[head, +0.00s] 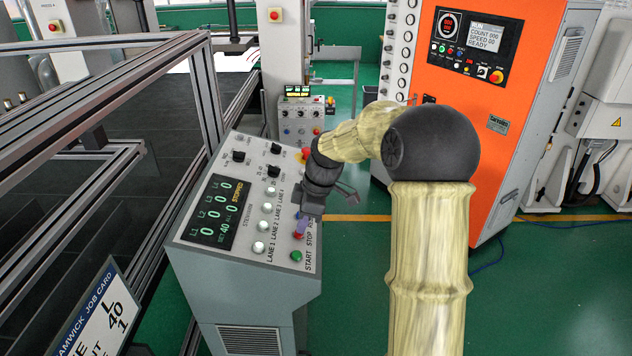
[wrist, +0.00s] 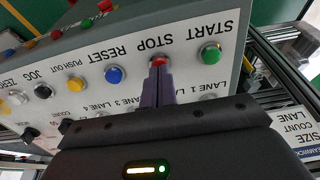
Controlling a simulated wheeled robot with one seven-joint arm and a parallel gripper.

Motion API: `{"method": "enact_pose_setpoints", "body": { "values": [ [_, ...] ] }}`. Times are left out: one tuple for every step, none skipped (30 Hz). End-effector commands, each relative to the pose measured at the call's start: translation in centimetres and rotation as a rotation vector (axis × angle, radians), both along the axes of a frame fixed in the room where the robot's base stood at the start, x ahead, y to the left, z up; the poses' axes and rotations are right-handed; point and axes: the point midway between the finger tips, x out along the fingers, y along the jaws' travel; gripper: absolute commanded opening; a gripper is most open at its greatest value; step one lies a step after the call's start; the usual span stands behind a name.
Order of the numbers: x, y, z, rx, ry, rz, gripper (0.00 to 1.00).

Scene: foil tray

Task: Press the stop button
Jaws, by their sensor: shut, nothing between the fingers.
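The stop button (wrist: 159,61) is red and sits under the word STOP in the wrist view, where all lettering appears upside down. The green start button (wrist: 210,53) and blue reset button (wrist: 114,74) flank it. My gripper (wrist: 160,70) is shut and empty, its purple fingertips at the stop button and covering part of it. I cannot tell whether they touch or press it. In the head view my gripper (head: 302,231) points down at the sloping console (head: 215,262), mostly hiding the stop button. The start button (head: 296,256) shows just nearer.
The console carries a lit display (head: 219,212) with zeros, a 40 and yellow text like STOPPED. White lane buttons (head: 264,221) lie left of my gripper. An orange cabinet (head: 475,110) stands behind right, a metal frame (head: 110,90) at left. Green floor lies between.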

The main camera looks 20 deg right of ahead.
Motion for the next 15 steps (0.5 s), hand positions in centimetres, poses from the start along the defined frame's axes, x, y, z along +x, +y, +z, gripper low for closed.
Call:
{"method": "enact_pose_setpoints", "body": {
  "values": [
    [0.0, -0.2, 1.2, -0.001, -0.006, -0.002, 0.0],
    [0.0, -0.3, 1.6, -0.001, -0.008, -0.001, 0.0],
    [0.0, -0.3, 2.1, -0.001, -0.012, 0.0, 0.0],
    [0.0, -0.4, 2.5, -0.001, -0.014, 0.0, 0.0],
    [0.0, -0.5, 2.6, -0.001, -0.017, 0.0, 0.0],
    [0.0, -0.6, 2.9, -0.002, -0.018, 0.001, 0.0],
    [0.0, -0.7, 3.3, -0.002, -0.02, 0.0, 0.0],
    [0.0, -0.8, 3.7, -0.002, -0.019, 0.001, 0.0],
    [-0.1, -1.0, 4.3, -0.002, -0.02, 0.001, 0.0],
    [-0.1, -1.1, 4.7, -0.003, -0.021, 0.001, 0.0],
    [-0.1, -1.2, 5.2, -0.002, -0.022, 0.001, 0.0],
    [-0.1, -1.4, 5.8, -0.002, -0.022, 0.0, 0.0],
    [-0.2, -1.6, 6.3, -0.002, -0.022, 0.0, 0.0],
    [-0.3, -1.7, 6.8, -0.002, -0.023, -0.001, 0.0],
    [-0.3, -1.9, 7.6, -0.002, -0.024, -0.001, 0.0]
  ]
}}
